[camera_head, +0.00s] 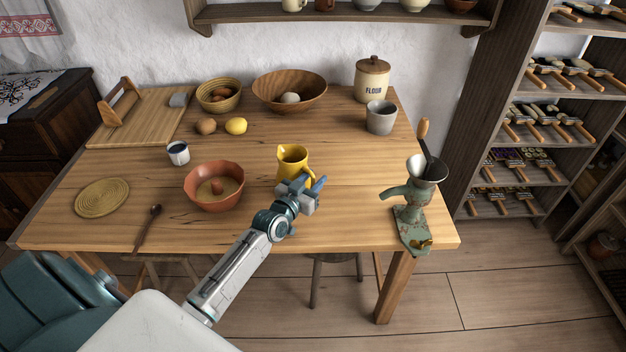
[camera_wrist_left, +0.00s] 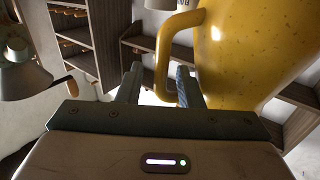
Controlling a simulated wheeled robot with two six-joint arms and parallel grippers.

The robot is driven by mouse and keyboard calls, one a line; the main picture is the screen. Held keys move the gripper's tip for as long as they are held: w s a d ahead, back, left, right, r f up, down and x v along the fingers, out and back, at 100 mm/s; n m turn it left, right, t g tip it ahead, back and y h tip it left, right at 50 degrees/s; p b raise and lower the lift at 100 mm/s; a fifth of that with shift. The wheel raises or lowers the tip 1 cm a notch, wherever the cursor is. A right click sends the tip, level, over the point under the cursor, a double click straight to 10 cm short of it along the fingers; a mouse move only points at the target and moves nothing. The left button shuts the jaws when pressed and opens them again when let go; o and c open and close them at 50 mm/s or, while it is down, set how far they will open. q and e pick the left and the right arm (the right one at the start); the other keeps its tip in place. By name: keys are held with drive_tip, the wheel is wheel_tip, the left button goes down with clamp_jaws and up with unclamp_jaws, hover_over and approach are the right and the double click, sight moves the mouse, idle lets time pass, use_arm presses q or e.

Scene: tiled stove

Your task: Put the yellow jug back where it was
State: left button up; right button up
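The yellow jug (camera_head: 291,158) appears upright near the middle of the table (camera_head: 345,225), behind the terracotta bowl's right side. Its handle is on the right, towards my gripper. My left gripper (camera_head: 314,184) is at the jug's handle side. In the left wrist view the jug (camera_wrist_left: 250,50) fills the upper right, and its handle (camera_wrist_left: 165,62) hangs between the two fingers of my left gripper (camera_wrist_left: 160,84). The fingers stand apart, with a gap beside the handle. The jug's base is partly hidden by the gripper. My right gripper is not in view.
A terracotta bowl (camera_head: 214,202) stands left of the jug. A green grinder (camera_head: 412,215) is at the table's right edge. A grey cup (camera_head: 380,118), flour canister (camera_head: 371,82) and wooden bowl (camera_head: 270,92) stand behind. Bare table lies between jug and grinder.

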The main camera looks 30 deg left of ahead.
use_arm(q)
drive_tip(key=s+p, duration=0.5)
drive_tip(key=s, duration=0.7)
drive_tip(key=shift+a, duration=0.25)
